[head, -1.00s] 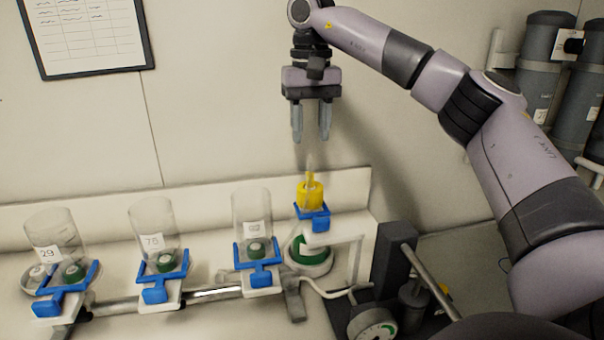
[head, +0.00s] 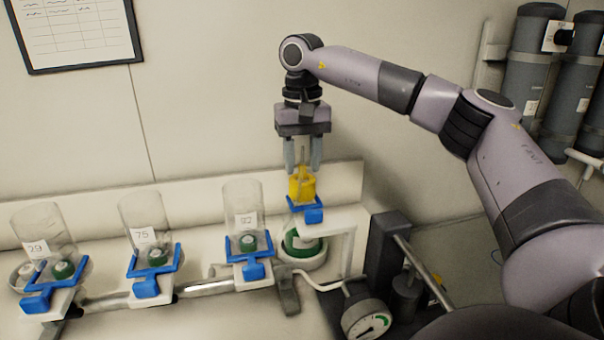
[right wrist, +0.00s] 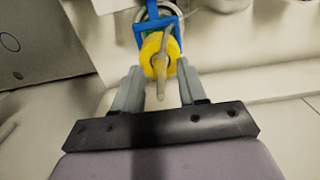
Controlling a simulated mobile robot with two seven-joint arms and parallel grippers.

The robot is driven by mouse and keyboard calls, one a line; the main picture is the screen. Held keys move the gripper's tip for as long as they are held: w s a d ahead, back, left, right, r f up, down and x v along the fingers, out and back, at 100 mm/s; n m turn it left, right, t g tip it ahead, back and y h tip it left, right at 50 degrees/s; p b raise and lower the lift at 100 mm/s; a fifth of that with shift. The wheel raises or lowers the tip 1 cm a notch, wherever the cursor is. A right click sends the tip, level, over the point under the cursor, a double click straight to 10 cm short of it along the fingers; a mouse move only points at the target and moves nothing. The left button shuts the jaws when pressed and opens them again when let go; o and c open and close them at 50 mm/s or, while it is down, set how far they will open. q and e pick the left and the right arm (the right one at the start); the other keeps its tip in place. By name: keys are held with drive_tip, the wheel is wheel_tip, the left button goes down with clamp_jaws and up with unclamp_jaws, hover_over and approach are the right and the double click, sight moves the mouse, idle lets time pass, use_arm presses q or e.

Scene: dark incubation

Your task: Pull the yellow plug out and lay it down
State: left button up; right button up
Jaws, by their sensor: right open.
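The yellow plug (head: 302,184) stands upright with a thin pale stem on top, in a blue holder (head: 306,212) on a raised white stand. In the right wrist view the yellow plug (right wrist: 153,50) lies ahead of the fingers and between their lines, with its stem pointing toward the gripper. My right gripper (head: 303,170) points down just above the plug, its fingers apart on either side of the stem. It is open and holds nothing. I cannot tell whether a finger touches the plug. My left gripper is not in view.
Clear jars labelled 29 (head: 38,228), 75 (head: 146,218) and 92 (head: 242,205) stand in blue holders to the left. A dial gauge (head: 366,321) and dark fittings are at the lower right. Dark cylinders (head: 531,60) hang on the right wall.

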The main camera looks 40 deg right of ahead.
sight(302, 155)
drive_tip(key=shift+f, duration=0.55)
drive_tip(key=shift+r, duration=0.1)
drive_tip(key=shift+p, duration=0.35)
idle(1.1)
clamp_jaws()
drive_tip(key=shift+r, duration=2.95)
